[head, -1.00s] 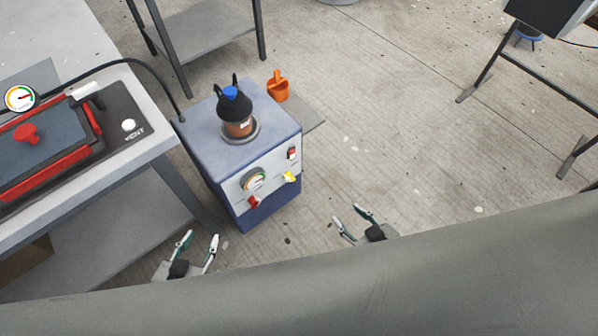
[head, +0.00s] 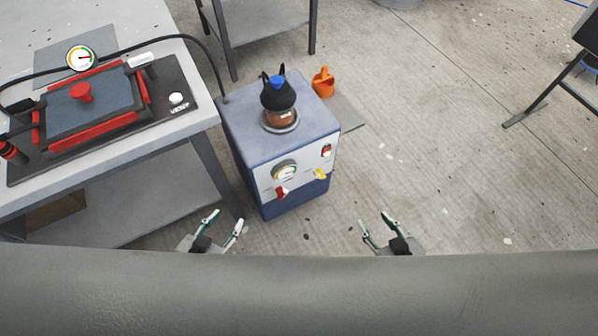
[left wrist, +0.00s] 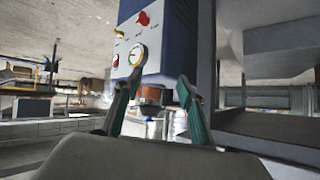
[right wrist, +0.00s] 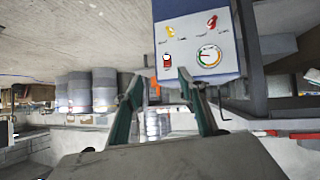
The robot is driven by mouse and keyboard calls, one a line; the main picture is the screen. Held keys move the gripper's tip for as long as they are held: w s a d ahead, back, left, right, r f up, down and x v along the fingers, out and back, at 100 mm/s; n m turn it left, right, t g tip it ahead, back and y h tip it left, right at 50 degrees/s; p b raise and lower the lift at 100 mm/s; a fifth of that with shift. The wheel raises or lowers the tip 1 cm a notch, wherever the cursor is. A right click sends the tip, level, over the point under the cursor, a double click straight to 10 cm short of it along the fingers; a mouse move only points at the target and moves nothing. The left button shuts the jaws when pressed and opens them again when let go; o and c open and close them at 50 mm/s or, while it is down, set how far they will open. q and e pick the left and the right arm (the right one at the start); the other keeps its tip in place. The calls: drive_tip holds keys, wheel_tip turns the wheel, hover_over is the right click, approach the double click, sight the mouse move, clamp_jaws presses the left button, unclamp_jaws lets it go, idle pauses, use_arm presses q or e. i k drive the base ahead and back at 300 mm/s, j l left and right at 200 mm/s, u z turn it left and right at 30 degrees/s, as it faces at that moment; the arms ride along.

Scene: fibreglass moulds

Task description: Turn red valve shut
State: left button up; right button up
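The red valve (head: 281,193) is a small red handle on the white front panel of a blue box unit (head: 292,204), below a round gauge (head: 285,170). A yellow valve (head: 320,174) sits to its right. The red valve also shows in the left wrist view (left wrist: 143,18) and the right wrist view (right wrist: 212,21). My left gripper (head: 224,222) is open and empty, left of the unit's front and apart from it. My right gripper (head: 378,224) is open and empty, to the right of the unit. Neither gripper touches a valve.
A table (head: 190,130) at the left bears a red-framed mould (head: 95,112) and a gauge (head: 81,57). A black pot with a blue cap (head: 277,92) stands on the unit.

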sight(280, 192)
drive_tip(key=l+u, duration=0.15)
drive_tip(key=u, duration=0.85)
drive_tip(key=l+u, duration=0.75)
drive_tip(key=l, duration=0.2)
drive_tip(key=k+l+u, duration=0.15)
drive_tip(key=l, duration=0.15)
drive_tip(key=l+u, duration=0.1)
drive_tip(key=l, duration=0.25)
drive_tip(key=k+l+u, duration=0.15)
drive_tip(key=l, duration=0.15)
drive_tip(key=k+l, duration=0.1)
drive_tip(key=l, duration=0.25)
drive_tip(key=k+l, duration=0.15)
drive_tip(key=l, duration=0.2)
drive_tip(key=k+l, duration=0.1)
drive_tip(key=l, duration=0.2)
drive_tip(key=k+l, duration=0.1)
drive_tip(key=l, duration=0.25)
drive_tip(key=k+l+u, duration=0.1)
drive_tip(key=l, duration=0.25)
